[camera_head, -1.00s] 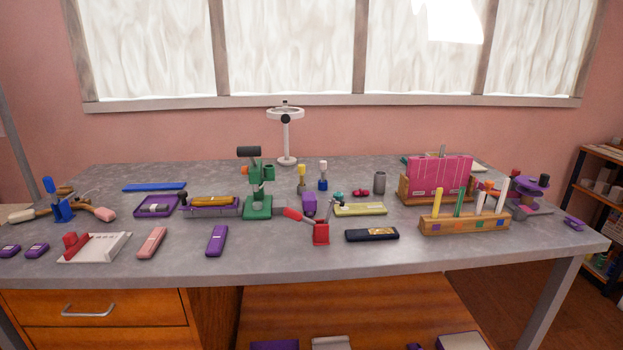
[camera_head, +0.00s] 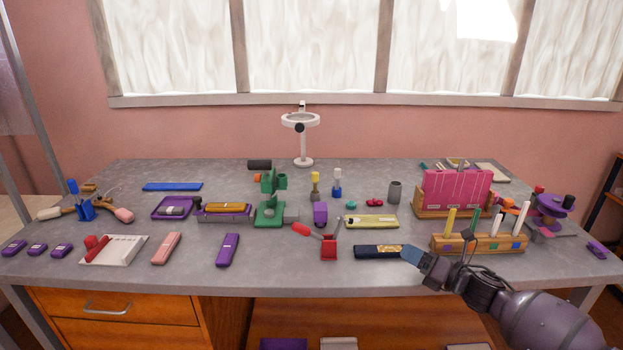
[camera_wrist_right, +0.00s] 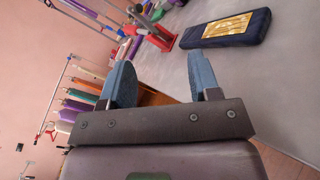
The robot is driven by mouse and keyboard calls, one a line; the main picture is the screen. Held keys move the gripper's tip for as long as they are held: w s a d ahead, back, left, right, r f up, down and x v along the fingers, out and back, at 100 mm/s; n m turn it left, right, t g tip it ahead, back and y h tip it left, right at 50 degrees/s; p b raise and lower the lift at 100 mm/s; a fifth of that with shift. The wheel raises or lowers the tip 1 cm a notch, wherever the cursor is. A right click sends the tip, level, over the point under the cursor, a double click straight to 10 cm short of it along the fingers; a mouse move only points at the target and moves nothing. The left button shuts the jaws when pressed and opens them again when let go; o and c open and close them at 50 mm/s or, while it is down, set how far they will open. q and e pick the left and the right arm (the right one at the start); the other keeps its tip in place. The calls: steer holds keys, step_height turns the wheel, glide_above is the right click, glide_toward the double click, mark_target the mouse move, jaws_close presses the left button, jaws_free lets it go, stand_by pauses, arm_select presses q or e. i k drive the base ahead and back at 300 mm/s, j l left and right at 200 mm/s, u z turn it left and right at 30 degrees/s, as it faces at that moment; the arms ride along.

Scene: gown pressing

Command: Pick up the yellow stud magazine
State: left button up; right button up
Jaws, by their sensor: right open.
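Two things could be the yellow stud magazine, and I cannot tell which. A long yellow-orange bar (camera_head: 224,206) lies on a purple holder (camera_head: 224,215) left of the green press. A flat pale yellow piece (camera_head: 371,222) lies mid-table, behind the dark blue box. My right gripper (camera_head: 411,256) is over the front right of the table, beside the right end of the dark blue box. In the right wrist view its blue fingers (camera_wrist_right: 158,80) are apart with nothing between them. My left gripper is not in view.
The dark blue box (camera_head: 378,251) with a gold top lies near the right gripper. A wooden pen block (camera_head: 478,245) stands close to it. A green press (camera_head: 268,205) and a red tool (camera_head: 328,246) stand mid-table. A pink bar (camera_head: 166,248) and a purple bar (camera_head: 227,250) lie in front.

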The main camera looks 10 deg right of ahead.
mark_target(314, 175)
steer(key=i+j, duration=0.15)
steer(key=i, duration=0.45)
steer(key=i+j, duration=0.1)
steer(key=i, duration=0.55)
